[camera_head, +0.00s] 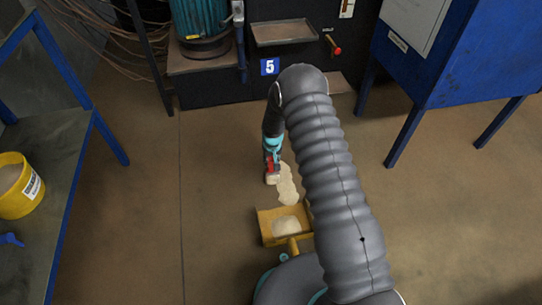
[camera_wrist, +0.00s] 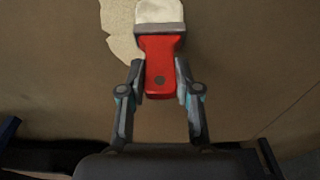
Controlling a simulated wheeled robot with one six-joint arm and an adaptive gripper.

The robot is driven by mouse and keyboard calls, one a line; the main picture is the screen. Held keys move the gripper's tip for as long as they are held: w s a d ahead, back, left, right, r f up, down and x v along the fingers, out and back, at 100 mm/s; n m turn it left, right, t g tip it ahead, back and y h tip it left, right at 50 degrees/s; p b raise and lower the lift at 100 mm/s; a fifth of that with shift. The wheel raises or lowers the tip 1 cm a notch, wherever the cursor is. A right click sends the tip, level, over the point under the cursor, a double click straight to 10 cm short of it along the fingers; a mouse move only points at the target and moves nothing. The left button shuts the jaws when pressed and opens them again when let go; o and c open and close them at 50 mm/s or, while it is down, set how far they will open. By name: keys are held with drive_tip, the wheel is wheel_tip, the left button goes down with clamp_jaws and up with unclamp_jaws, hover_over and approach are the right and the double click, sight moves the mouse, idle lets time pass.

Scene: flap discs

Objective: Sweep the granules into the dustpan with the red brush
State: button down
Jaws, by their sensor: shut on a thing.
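My gripper (camera_wrist: 160,82) is shut on the handle of the red brush (camera_wrist: 159,62) in the wrist view. The brush's pale bristles (camera_wrist: 160,11) touch or hang just over the granules (camera_wrist: 120,20); I cannot tell which. In the head view the red brush (camera_head: 270,168) is at the far left side of a pale strip of granules (camera_head: 287,187) on the floor. The strip runs down towards the yellow dustpan (camera_head: 268,238). A heap of pale granules (camera_head: 286,224) lies inside the dustpan. My arm hides part of the floor to the right.
A blue-framed bench (camera_head: 62,190) with a yellow bucket (camera_head: 18,188) stands at the left. A machine with a tray (camera_head: 284,33) and a number 5 sign (camera_head: 270,67) stands at the back. A blue cabinet (camera_head: 440,55) on legs is at the back right. The floor left of the dustpan is clear.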

drive_tip(key=shift+s+d+r+p, duration=0.1)
drive_tip(key=shift+s+d+p, duration=0.1)
drive_tip(key=shift+s, duration=0.45)
drive_tip(key=shift+s+d+r+p, duration=0.1)
drive_tip(key=shift+s+p, duration=0.1)
drive_tip(key=shift+s, duration=0.4)
drive_tip(key=s+d, duration=0.1)
drive_tip(key=s, duration=0.6)
drive_tip(key=shift+s+d+f, duration=0.25)
drive_tip(key=shift+s+f, duration=0.1)
drive_tip(key=shift+w+r+p, duration=0.2)
drive_tip(key=shift+r+p, duration=1.3)
drive_tip(key=shift+r, duration=1.1)
drive_tip(key=shift+r, duration=0.1)
